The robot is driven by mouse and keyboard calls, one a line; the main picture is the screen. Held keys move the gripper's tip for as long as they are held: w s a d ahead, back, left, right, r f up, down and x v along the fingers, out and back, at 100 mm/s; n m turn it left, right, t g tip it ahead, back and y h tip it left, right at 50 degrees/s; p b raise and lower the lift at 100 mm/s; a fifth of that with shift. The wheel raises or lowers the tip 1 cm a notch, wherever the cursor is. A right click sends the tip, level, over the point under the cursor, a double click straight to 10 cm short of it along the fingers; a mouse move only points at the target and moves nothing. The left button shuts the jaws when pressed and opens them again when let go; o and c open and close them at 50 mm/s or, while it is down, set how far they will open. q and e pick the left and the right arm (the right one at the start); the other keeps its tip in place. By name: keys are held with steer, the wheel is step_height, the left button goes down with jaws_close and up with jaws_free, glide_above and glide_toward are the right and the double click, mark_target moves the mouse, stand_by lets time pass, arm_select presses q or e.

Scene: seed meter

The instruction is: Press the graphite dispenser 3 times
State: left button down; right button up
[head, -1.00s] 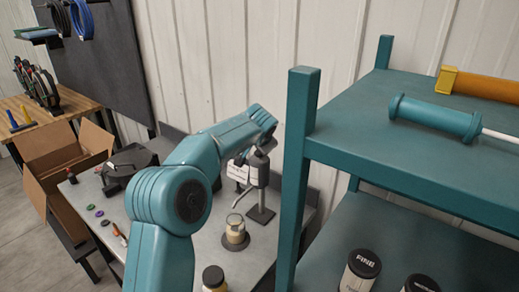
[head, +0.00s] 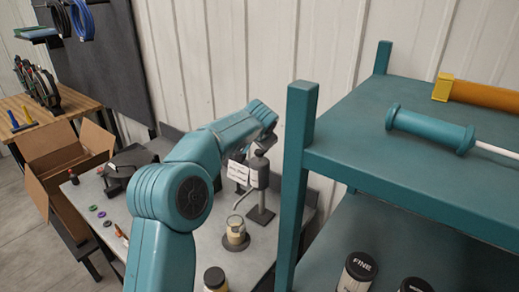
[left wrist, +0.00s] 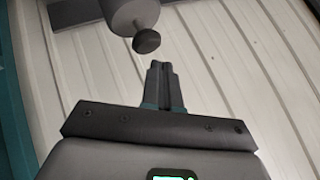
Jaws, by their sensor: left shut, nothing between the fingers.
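The graphite dispenser (head: 260,176) stands on the grey bench in the head view. It is a grey cylinder on a thin stand with a dark knob on top and a bent spout. A white label shows beside it. In the left wrist view the dark knob (left wrist: 147,41) is just beyond my left fingertips, with a gap in the picture. My left gripper (left wrist: 160,66) is shut and empty. In the head view my left arm reaches over the bench to the dispenser's top, and its fingertips are hard to make out. My right gripper is not in view.
A glass jar (head: 236,228) stands on a round base below the spout. A teal shelf rack (head: 400,150) stands close on the right. A dark-lidded jar (head: 215,279) is at the bench's front. An open cardboard box (head: 60,160) is at the left.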

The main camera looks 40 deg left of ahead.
mark_target(262, 153)
arm_select(q)
step_height(262, 153, up, 5)
steer(key=p, duration=0.4)
steer(key=shift+r, duration=0.1)
stand_by(0.5)
stand_by(2.0)
steer(key=shift+d+n, duration=0.25)
steer(key=shift+n, duration=0.75)
steer(key=r+n+h, duration=0.1)
steer(key=n, duration=0.2)
steer(key=r+n+t+h, duration=0.1)
steer(key=n, duration=0.3)
steer(key=a+r+n+t+h, duration=0.1)
steer(key=r+n, duration=0.1)
steer(key=n, duration=0.2)
steer(key=shift+s, duration=0.2)
